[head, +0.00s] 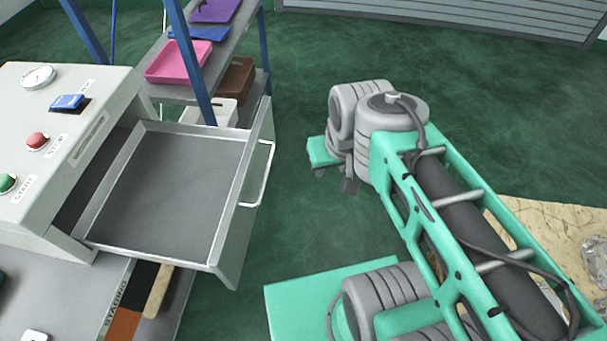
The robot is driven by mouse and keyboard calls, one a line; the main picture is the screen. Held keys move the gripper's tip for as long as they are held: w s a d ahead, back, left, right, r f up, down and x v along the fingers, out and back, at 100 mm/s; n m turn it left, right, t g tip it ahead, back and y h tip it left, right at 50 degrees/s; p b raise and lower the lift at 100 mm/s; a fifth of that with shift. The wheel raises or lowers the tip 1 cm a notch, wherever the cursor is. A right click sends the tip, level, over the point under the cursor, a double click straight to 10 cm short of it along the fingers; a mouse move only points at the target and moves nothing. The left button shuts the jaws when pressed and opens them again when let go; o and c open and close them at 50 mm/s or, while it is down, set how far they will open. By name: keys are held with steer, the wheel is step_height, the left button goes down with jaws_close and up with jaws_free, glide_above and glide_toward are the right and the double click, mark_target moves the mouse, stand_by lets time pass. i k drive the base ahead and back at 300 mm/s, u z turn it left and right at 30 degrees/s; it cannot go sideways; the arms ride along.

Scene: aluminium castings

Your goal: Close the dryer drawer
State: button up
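The dryer (105,105) is a pale grey cabinet at the left. Its drawer (165,185) is pulled far out to the right and its grey tray looks empty. The drawer's front panel (240,225) carries a silver bar handle (265,178) on its right face. My gripper (335,178) is partly in view below my wrist joints, to the right of the handle and apart from it. The wrist hides much of it, so whether its fingers are open or shut is unclear. I see nothing held in it.
A blue-post shelf (205,75) with a pink tray (178,62) and bins stands behind the drawer. A bench with a "STAGING" label (117,307) lies below it. Green floor (300,75) is clear behind my arm. A tan worn surface (545,225) is at the right.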

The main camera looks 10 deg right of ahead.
mark_target(187, 196)
steer(key=z, duration=0.45)
steer(key=k, duration=2.3)
steer(key=u, duration=0.6)
steer(key=i, duration=1.45)
steer(key=u, duration=0.9)
